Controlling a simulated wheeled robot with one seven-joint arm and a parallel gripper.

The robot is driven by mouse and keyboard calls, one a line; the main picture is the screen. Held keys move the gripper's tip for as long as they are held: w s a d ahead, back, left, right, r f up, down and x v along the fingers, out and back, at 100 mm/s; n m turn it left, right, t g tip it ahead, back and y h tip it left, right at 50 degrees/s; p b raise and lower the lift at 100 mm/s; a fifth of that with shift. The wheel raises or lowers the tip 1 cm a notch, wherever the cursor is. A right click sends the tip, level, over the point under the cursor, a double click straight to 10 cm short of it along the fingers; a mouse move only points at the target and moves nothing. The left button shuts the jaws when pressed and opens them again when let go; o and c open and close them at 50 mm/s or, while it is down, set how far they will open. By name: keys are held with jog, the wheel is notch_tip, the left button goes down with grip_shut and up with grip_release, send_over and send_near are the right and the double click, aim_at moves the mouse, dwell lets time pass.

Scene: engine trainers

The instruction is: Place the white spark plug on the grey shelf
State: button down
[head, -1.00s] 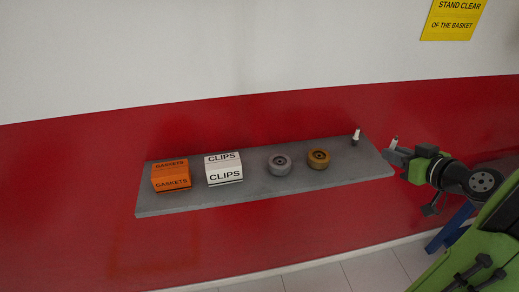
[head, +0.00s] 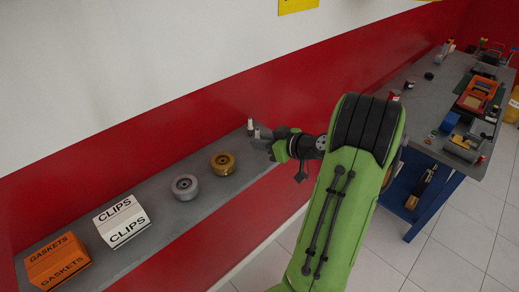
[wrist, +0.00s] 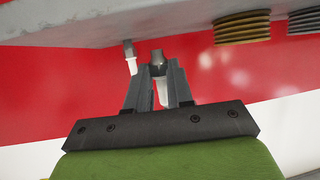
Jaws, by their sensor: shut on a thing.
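My gripper (head: 262,138) is shut on a white spark plug with a dark base; the plug (head: 256,134) shows at the fingertips in the head view. In the wrist view, which looks upside down, the held plug (wrist: 162,90) stands between the two fingers (wrist: 160,92), its dark end towards the shelf. The grey shelf (head: 160,236) runs along the red wall, and the gripper is at its far right end. A second white spark plug (head: 250,126) stands on the shelf close to the held one; it also shows in the wrist view (wrist: 132,66). I cannot tell whether the held plug touches the shelf.
On the shelf stand a brass roll (head: 222,164), a grey roll (head: 185,187), a white CLIPS box (head: 121,220) and an orange GASKETS box (head: 58,263). A workbench (head: 415,110) with tools and a blue frame stands at the right. Bare shelf lies beyond the brass roll.

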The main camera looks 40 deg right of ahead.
jog(key=shift+f, duration=1.1)
jog(key=shift+f+b, duration=0.15)
jog(key=shift+b, duration=0.2)
jog(key=c, duration=1)
grip_release()
